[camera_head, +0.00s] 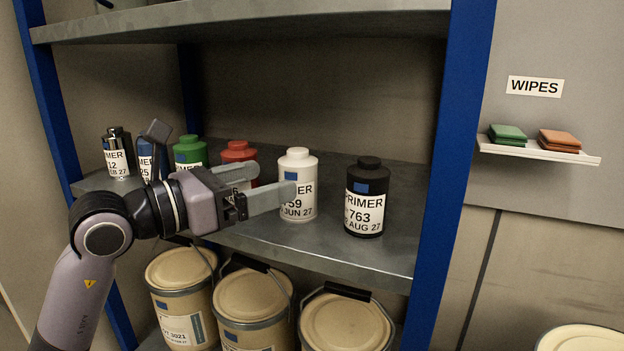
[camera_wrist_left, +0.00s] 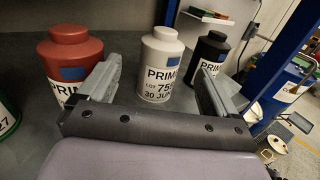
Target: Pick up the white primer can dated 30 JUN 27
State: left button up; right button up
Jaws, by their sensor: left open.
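The white primer can (camera_head: 298,177) stands upright on the middle shelf, between a red can and a black can. Its label reads "59" and "JUN 27" in the head view. In the left wrist view the white can (camera_wrist_left: 160,68) shows lot 75-something and "30 JUN". My left gripper (camera_head: 265,187) is open in front of the can, its fingers pointing toward it. In the left wrist view the fingers (camera_wrist_left: 154,85) lie to either side of the can, with visible gaps. One finger overlaps the can's label in the head view. My right gripper is not in view.
The red can (camera_head: 239,152) is close on the left and the black can (camera_head: 367,200), dated AUG 27, on the right. Green (camera_head: 190,150), blue and silver cans stand farther left. Blue rack post (camera_head: 450,150) bounds the right. Beige pails (camera_head: 345,325) fill the shelf below.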

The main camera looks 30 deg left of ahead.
aim_at(281, 176)
pick_arm(q)
jog(key=shift+p+x, duration=1)
jog(key=shift+x, duration=2.4)
jog(key=shift+d+f, duration=0.1)
jog(key=shift+c, duration=0.2)
jog(key=c, duration=1.2)
